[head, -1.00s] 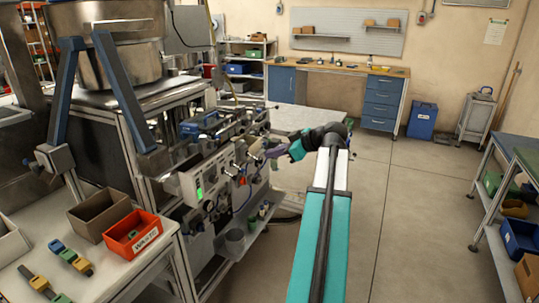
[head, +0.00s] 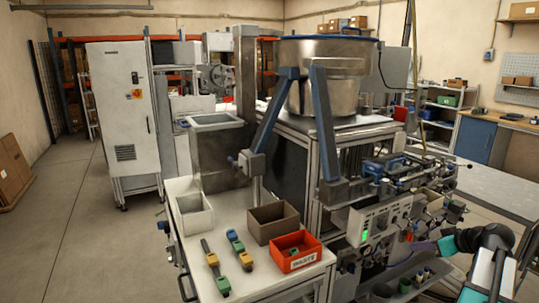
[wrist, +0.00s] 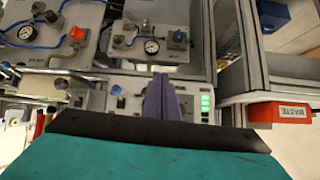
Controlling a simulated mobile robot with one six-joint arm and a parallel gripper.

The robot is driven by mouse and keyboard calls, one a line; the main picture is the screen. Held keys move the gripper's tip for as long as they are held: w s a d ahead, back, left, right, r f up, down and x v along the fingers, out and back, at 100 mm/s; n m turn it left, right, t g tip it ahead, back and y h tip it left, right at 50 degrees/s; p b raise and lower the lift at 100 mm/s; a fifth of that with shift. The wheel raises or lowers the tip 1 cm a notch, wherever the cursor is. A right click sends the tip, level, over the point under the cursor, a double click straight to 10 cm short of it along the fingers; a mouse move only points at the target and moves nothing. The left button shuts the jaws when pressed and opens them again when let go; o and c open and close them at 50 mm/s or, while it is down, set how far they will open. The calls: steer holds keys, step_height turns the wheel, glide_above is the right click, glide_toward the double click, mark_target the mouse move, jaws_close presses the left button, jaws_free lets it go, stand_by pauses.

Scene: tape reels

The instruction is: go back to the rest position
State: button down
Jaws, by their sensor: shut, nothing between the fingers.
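My gripper (head: 422,246) shows at the lower right in the head view, in front of the machine's control panel (head: 385,222). In the wrist view its purple fingers (wrist: 160,82) are together, with nothing between them. The panel with green lights (wrist: 206,103) is just beyond and to the right of the fingers. I cannot tell the exact gap between fingers and panel. My arm's dark joint and teal link fill the lower right corner of the head view.
A white bench (head: 185,241) holds a brown bin (head: 273,224), a red WASTE bin (head: 296,252), a pale bin (head: 194,215) and several coloured parts. The steel bowl (head: 322,78) stands above the machine. Open floor (head: 95,235) lies left.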

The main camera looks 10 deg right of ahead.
steer(key=w+a+f+m+g+y, duration=0.1)
steer(key=w+a+f+g+y, duration=0.2)
steer(key=a+f, duration=1.35)
steer(key=s+a+f+m+g+h, duration=0.1)
steer(key=s+a+f+g, duration=0.15)
steer(key=a+f, duration=0.55)
steer(key=s+a+f+g, duration=0.25)
steer(key=a+f, duration=0.35)
steer(key=f, duration=0.3)
steer(key=s+a+f+g+h, duration=0.2)
steer(key=s+a+f+g, duration=0.2)
steer(key=s+a+f, duration=0.75)
steer(key=s+a+f+g+h, duration=0.1)
steer(key=s+a+f, duration=0.1)
steer(key=s, duration=0.5)
steer(key=s+a+f+g+h, duration=0.1)
steer(key=s+a+f+g, duration=0.1)
steer(key=s+f, duration=0.3)
steer(key=shift+s+a+f, duration=0.25)
steer(key=shift+s+a, duration=0.3)
steer(key=shift+s, duration=0.35)
